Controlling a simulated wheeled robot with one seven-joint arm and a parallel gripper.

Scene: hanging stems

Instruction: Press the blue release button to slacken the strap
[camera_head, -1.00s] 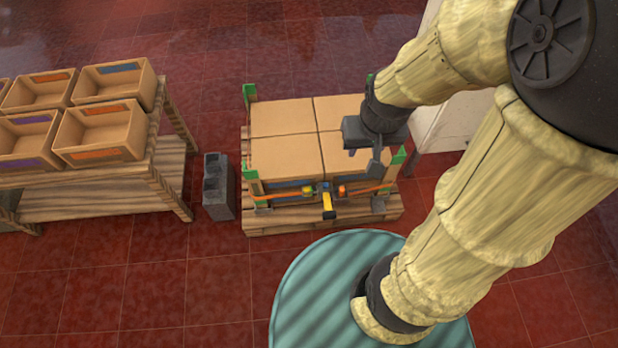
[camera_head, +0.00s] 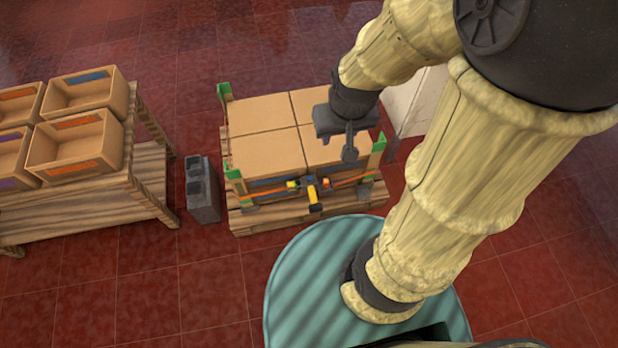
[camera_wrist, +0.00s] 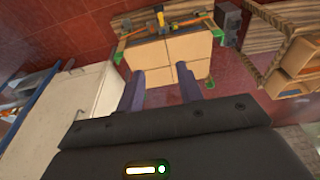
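An orange strap (camera_head: 347,183) runs across the front of a stack of cardboard boxes (camera_head: 267,155) on a wooden pallet (camera_head: 267,220). At its middle is a small buckle with a yellow lever (camera_head: 314,199), which also shows at the top of the wrist view (camera_wrist: 160,17). A tiny bluish patch (camera_head: 310,181) sits above the lever; it is too small to tell if it is the button. My gripper (camera_head: 350,155) is above the right front box, behind and right of the buckle, apart from it. In the wrist view its two fingers (camera_wrist: 160,69) are spread and empty.
Green corner posts (camera_head: 377,142) stand at the pallet's corners. A grey block (camera_head: 202,188) is on the floor left of the pallet. A wooden rack with open bins (camera_head: 75,145) is farther left. A pale cabinet (camera_head: 417,98) is behind my arm.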

